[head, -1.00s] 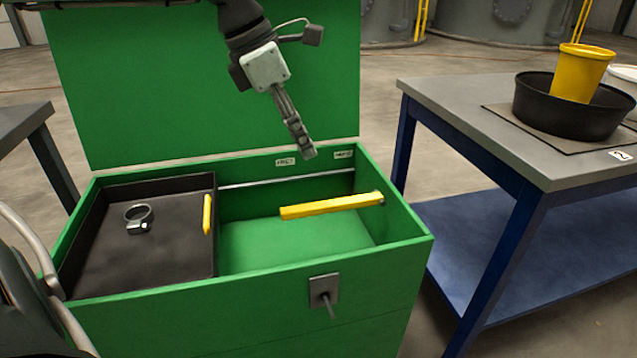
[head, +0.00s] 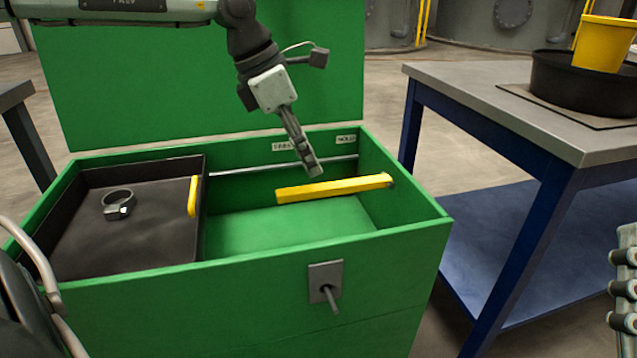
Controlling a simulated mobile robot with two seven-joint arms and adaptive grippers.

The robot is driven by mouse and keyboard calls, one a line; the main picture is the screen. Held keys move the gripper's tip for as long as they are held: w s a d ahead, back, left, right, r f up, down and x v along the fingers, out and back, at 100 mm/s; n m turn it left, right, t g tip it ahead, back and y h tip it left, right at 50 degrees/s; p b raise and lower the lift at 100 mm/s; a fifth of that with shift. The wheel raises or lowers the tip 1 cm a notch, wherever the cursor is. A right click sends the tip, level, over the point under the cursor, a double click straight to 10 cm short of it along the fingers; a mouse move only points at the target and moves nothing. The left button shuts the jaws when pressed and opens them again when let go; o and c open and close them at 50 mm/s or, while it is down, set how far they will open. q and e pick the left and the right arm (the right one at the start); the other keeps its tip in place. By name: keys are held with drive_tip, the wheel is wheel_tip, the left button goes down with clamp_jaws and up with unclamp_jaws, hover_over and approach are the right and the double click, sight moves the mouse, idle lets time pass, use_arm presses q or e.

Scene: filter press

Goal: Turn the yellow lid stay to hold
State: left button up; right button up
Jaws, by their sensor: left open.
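The yellow lid stay (head: 335,188) is a bar inside the green chest (head: 225,290). Its right end meets a dark pivot at the chest's right wall, and its free end points left. Two small labels sit on the back inner wall: the left one (head: 283,146) seems to read FREE, the right one (head: 346,139) HOLD. My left gripper (head: 314,170) hangs from above, fingers down, open and empty. Its tips appear just above the stay's left half; contact is not clear. My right gripper (head: 624,290) shows only partly at the right edge.
The raised green lid (head: 180,90) stands behind the chest. A dark tray (head: 80,245) with a metal ring clamp (head: 118,203) and a yellow grip (head: 193,196) fills the left side. A blue table (head: 480,95) at right carries a black pan (head: 575,85) and yellow bucket (head: 603,42).

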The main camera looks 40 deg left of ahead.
sight(322, 186)
use_arm(q)
drive_tip(key=x, duration=0.6)
drive_tip(key=shift+b, duration=0.4)
use_arm(e)
drive_tip(key=shift+s+d+r+t+y, duration=0.3)
drive_tip(key=shift+s+d+r+t, duration=0.2)
drive_tip(key=shift+s+r+t, duration=0.25)
use_arm(q)
drive_tip(key=shift+c, duration=0.6)
clamp_jaws()
use_arm(e)
drive_tip(key=shift+f, duration=0.1)
